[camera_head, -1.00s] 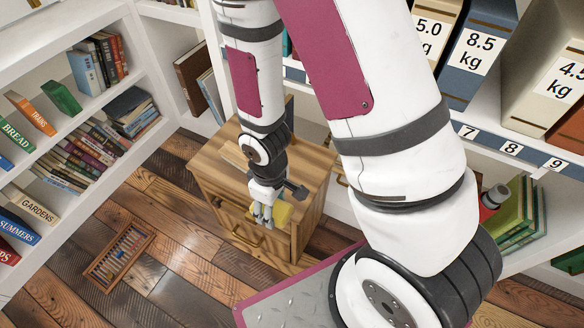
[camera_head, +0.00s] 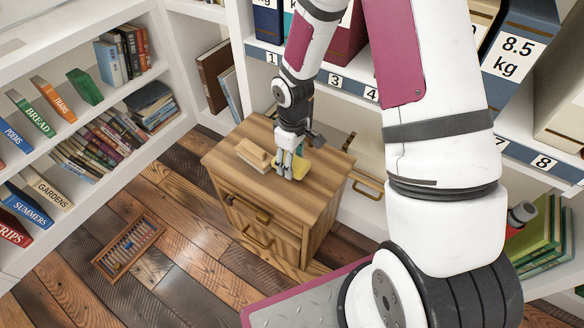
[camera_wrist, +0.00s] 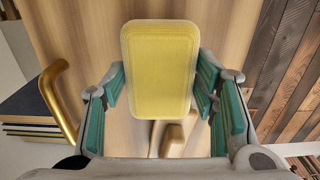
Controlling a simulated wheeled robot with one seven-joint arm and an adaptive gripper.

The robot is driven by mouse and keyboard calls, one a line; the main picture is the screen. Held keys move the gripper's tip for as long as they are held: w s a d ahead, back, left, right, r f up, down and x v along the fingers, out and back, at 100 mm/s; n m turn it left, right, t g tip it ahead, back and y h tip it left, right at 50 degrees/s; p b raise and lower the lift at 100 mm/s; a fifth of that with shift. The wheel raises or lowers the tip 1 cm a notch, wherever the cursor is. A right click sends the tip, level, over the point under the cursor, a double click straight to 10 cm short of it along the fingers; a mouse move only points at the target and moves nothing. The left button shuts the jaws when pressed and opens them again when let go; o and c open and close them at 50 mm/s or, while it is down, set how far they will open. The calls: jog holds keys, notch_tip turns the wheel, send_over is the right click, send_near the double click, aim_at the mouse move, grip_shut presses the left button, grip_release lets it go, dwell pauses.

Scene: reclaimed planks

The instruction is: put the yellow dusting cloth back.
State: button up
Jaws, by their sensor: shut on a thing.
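The yellow dusting cloth (camera_wrist: 160,68) is a flat, rounded pad between the fingers of my gripper (camera_wrist: 161,88) in the wrist view. My gripper is shut on it, with a teal finger pad at either side. In the head view, my gripper (camera_head: 291,172) points down over the top of the wooden cabinet (camera_head: 270,192), and the cloth (camera_head: 301,168) shows partly behind the fingers. I cannot tell whether the cloth touches the cabinet top.
A small wooden block-like item (camera_head: 253,154) lies on the cabinet top, left of my gripper. Brass handles (camera_head: 257,239) are on the cabinet front. An abacus-like frame (camera_head: 127,248) lies on the plank floor. Bookshelves (camera_head: 75,120) stand left; labelled shelving (camera_head: 545,165) stands behind and right.

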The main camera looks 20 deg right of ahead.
jog(key=shift+f+b, duration=0.5)
jog(key=shift+f, duration=0.95)
jog(key=o, duration=1.3)
jog(key=shift+f, duration=0.1)
